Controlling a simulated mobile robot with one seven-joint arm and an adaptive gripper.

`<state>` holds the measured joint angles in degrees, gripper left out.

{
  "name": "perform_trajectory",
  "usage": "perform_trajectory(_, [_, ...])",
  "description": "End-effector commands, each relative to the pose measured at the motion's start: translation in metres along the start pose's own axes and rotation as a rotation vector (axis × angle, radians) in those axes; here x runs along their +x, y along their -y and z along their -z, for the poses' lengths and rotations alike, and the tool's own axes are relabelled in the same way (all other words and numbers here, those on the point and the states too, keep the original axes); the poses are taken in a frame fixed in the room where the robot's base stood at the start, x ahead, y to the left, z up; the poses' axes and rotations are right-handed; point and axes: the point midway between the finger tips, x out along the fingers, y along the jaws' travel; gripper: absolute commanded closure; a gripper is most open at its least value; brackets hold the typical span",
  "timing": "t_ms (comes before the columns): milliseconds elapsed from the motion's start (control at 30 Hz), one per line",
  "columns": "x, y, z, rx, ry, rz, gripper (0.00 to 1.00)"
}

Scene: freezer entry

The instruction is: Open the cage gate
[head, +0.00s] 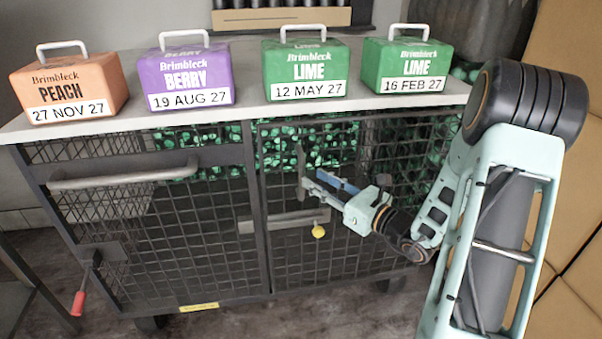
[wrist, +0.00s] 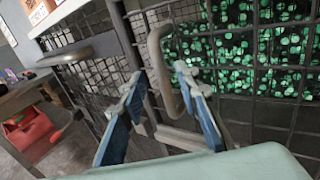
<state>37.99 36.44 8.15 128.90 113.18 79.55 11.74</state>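The cage gate (head: 340,262) is the dark mesh door on the right half of the cage front and looks shut. Its grey upright handle (head: 300,160) is near the gate's left edge. In the wrist view the handle (wrist: 156,62) shows as a rounded loop. My gripper (head: 308,178) is in front of the gate at the handle. Its blue-padded fingers are apart in the wrist view (wrist: 160,82), with the handle between or just beyond their tips; contact cannot be told. A grey latch bar (head: 285,222) with a yellow knob (head: 318,231) lies below the handle.
The white cage top (head: 230,112) carries peach (head: 68,88), berry (head: 186,78) and two lime boxes (head: 305,70). A horizontal handle (head: 125,177) sticks out at the left front. Cartons (head: 570,200) stand right. Green-patterned contents (wrist: 240,50) show behind the mesh.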

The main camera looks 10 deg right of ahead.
Motion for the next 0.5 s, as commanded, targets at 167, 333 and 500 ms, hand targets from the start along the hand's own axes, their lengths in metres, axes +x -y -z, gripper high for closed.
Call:
perform_trajectory(167, [0.034,-0.001,0.001,-0.001,0.0,-0.004,0.71])
perform_trajectory(333, [0.054,-0.001,0.001,0.0,-0.001,-0.003,0.71])
perform_trajectory(500, [0.06,0.0,0.0,0.001,-0.001,-0.001,0.71])
